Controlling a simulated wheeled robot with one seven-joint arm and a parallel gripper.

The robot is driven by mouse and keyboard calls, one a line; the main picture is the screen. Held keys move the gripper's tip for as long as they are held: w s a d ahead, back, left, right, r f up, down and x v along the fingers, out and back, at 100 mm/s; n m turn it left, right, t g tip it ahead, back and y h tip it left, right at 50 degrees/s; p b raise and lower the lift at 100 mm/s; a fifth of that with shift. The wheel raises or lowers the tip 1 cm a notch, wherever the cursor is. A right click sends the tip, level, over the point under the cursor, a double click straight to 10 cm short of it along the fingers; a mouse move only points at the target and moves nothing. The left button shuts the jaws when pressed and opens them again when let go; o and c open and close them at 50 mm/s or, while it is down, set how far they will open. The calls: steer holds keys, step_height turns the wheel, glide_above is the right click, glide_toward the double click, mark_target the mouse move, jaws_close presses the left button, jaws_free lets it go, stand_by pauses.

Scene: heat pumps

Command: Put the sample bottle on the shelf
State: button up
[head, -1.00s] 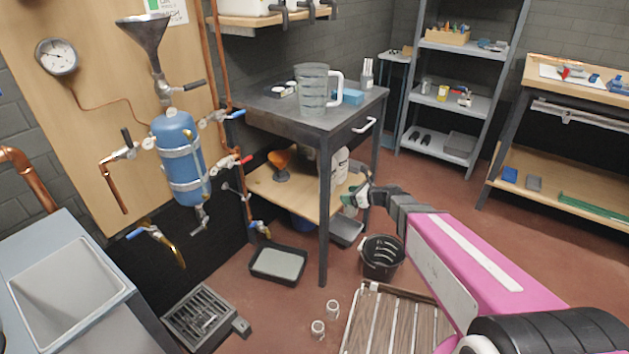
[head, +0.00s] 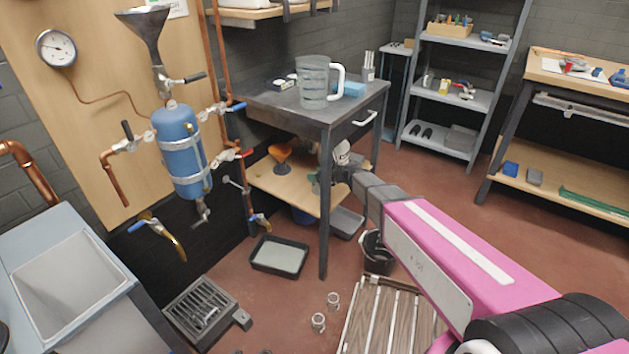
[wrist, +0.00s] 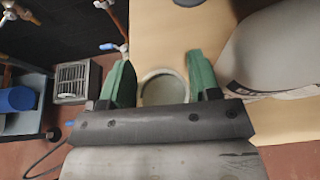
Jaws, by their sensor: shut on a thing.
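My gripper (wrist: 160,78) has its two green fingers shut on the sample bottle (wrist: 163,90). In the wrist view the bottle shows as a pale round rim with a grey-green inside, between the fingers. The gripper shows small in the head view (head: 322,178), under the steel table at the right part of the wooden lower shelf (head: 285,192). The bottle is hard to make out there. The tan shelf board also lies beyond the fingers in the wrist view (wrist: 160,35). I cannot tell whether the bottle touches the board.
A white bottle (head: 342,150) stands close to my gripper; a large pale container (wrist: 275,50) fills the wrist view's right. An orange funnel (head: 280,154) is at the shelf's back left. The table's front leg (head: 324,230) is close by. The shelf's front left is clear.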

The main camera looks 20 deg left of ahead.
steer(key=shift+w+a, duration=0.15)
steer(key=shift+a, duration=0.35)
steer(key=shift+a+f, duration=0.1)
steer(key=shift+f, duration=1.65)
steer(key=shift+f, duration=0.1)
steer(key=o, duration=1.4)
